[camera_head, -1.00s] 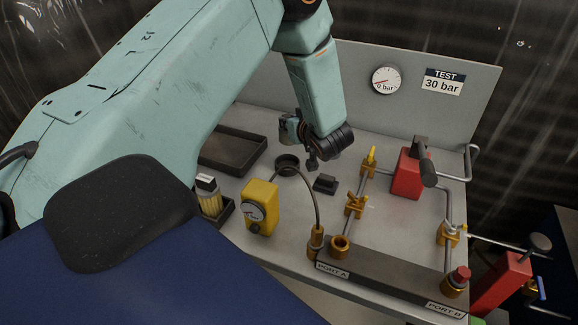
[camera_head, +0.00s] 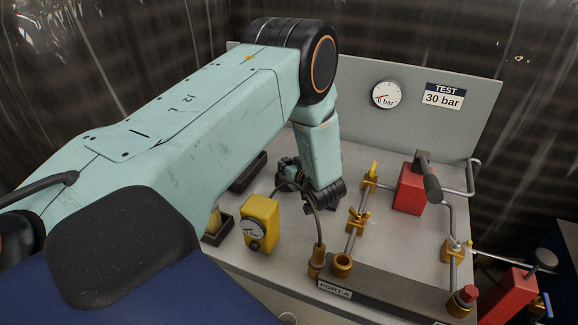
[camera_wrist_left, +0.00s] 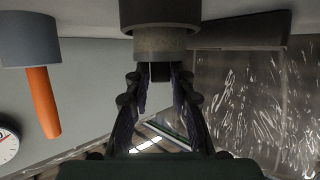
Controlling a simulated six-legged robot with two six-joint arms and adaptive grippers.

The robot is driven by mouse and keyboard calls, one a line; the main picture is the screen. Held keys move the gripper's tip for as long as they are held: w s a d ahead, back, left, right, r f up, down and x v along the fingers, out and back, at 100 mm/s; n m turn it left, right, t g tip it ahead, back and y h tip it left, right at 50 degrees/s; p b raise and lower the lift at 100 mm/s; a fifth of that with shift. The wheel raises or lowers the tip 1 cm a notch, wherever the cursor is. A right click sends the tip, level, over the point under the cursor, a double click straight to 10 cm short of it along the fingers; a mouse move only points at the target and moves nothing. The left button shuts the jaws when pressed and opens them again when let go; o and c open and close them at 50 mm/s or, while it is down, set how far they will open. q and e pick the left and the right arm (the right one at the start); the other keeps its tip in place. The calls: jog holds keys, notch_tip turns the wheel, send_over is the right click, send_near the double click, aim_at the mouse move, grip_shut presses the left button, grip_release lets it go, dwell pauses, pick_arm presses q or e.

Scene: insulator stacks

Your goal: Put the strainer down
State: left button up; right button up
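My left gripper (camera_head: 303,190) is low over the bench, beside the hose, and its fingertips are hard to make out there. In the left wrist view, its two dark fingers (camera_wrist_left: 161,75) stand on either side of the narrow end of a dark cylinder (camera_wrist_left: 160,14) with a tan-grey band. I cannot tell whether they press on it, nor whether this cylinder is the strainer. No other strainer can be made out. The dark round ring on the bench is mostly hidden by my gripper and the hose. My right gripper is not in view.
A yellow gauge box (camera_head: 261,222) stands left of the hose (camera_head: 318,222). Brass valves on pipes (camera_head: 357,222) and a red block (camera_head: 409,188) stand to the right. A dark tray (camera_head: 249,172) is partly behind my arm. The back panel (camera_head: 350,130) rises behind.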

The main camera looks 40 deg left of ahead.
pick_arm(q)
jog(key=shift+o, duration=1.3)
jog(key=shift+s+d+r, duration=0.15)
jog(key=shift+d+r, duration=0.1)
jog(key=shift+o, duration=0.4)
jog(key=shift+s, duration=0.15)
jog(key=shift+a+f, duration=0.1)
jog(key=shift+a, duration=0.05)
jog(key=shift+d, duration=0.25)
jog(key=v, duration=1.1)
jog(key=shift+s+d+r+p, duration=0.15)
jog(key=shift+s+r+p, duration=0.1)
jog(key=shift+p, duration=0.15)
